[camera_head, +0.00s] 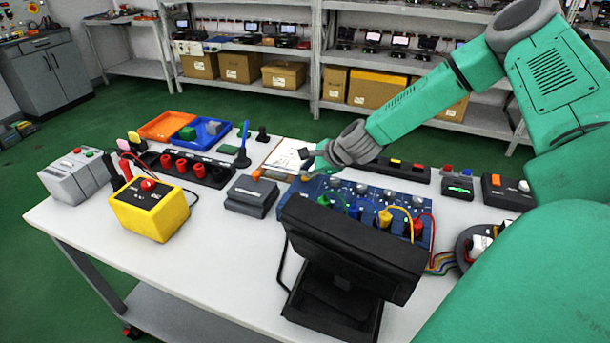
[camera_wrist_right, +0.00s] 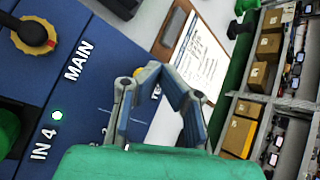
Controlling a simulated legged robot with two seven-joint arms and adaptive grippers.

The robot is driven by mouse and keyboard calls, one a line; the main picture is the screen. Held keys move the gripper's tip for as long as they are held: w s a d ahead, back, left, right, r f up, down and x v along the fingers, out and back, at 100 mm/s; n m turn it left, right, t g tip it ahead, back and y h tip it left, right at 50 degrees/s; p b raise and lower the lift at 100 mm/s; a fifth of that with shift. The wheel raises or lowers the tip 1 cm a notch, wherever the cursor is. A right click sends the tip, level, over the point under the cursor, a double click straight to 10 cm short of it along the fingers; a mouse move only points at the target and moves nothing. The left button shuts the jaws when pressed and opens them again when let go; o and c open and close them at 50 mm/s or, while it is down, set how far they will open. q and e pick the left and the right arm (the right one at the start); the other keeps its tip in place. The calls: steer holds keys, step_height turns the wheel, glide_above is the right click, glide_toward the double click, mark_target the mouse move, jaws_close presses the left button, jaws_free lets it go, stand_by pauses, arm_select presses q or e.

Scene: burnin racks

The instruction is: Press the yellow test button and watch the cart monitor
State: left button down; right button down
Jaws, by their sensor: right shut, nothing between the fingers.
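The blue test panel (camera_head: 377,190) lies on the white cart, with knobs and plugged coloured leads. A small yellow spot (camera_head: 305,178) shows at its far left corner; it may be the test button, but is too small to tell. My right gripper (camera_head: 310,162) is just above that corner, shut and empty. In the right wrist view, the gripper (camera_wrist_right: 162,72) is shut over the blue panel (camera_wrist_right: 95,98), partly covering a label starting "TE". The black monitor (camera_head: 350,245) stands at the cart's front, back towards me, screen hidden. My left gripper is not in view.
A yellow box with a red button (camera_head: 150,212), a grey box (camera_head: 78,175), a black socket strip (camera_head: 185,167) and a dark grey box (camera_head: 251,195) stand left of the panel. A clipboard (camera_head: 287,157) lies behind it. Shelves with cartons (camera_head: 240,67) line the back.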

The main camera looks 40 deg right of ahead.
steer(key=shift+r, duration=0.55)
steer(key=shift+p, duration=0.3)
step_height(320, 180, up, 5)
steer(key=p, duration=0.4)
steer(key=shift+f, duration=0.1)
stand_by(0.4)
